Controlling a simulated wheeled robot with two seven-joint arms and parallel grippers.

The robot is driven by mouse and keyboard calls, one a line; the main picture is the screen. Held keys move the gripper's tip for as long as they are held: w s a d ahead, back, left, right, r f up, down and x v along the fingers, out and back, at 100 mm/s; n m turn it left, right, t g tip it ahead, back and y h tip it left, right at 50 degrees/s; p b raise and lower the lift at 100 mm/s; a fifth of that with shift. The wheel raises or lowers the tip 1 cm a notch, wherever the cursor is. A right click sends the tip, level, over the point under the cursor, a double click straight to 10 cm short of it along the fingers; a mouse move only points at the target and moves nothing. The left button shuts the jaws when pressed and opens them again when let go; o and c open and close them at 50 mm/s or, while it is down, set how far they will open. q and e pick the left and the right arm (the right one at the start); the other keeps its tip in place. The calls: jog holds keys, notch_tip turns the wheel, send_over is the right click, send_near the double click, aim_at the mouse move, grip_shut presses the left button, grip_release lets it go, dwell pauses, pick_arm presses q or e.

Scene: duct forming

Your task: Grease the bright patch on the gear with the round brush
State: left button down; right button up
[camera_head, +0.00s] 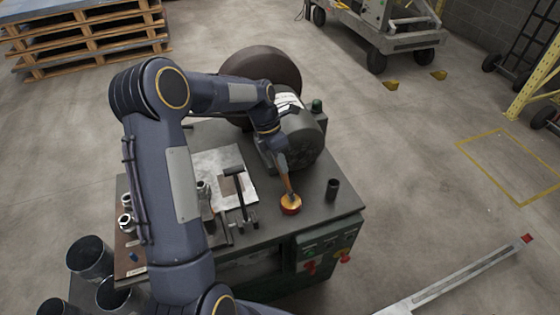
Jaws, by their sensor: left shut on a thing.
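My left arm reaches over the bench, and its left gripper (276,150) points down at the bench's right half. It is shut on the brush (287,180), whose thin brown handle slants down from the fingers. The handle's lower end meets a small round orange thing (291,206) on the bench top; I cannot tell whether this is the brush head or a tin of grease. I cannot make out a toothed gear or a bright patch; a large dark disc (265,66) stands behind my arm, partly hidden. My right gripper is not in view.
The dark bench (325,215) carries a grey motor-like housing (304,140), a dark cup (333,189), a light sheet (212,165) and black T-shaped tools (238,190). Metal buckets (90,257) stand at lower left. The floor to the right is mostly clear.

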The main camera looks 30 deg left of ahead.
pick_arm(q)
jog(key=shift+f+b, duration=0.3)
jog(key=shift+f, duration=0.3)
dwell(0.7)
jog(key=shift+f, duration=0.1)
dwell(1.3)
jog(key=shift+r+p, duration=3.3)
jog(key=shift+r, duration=0.25)
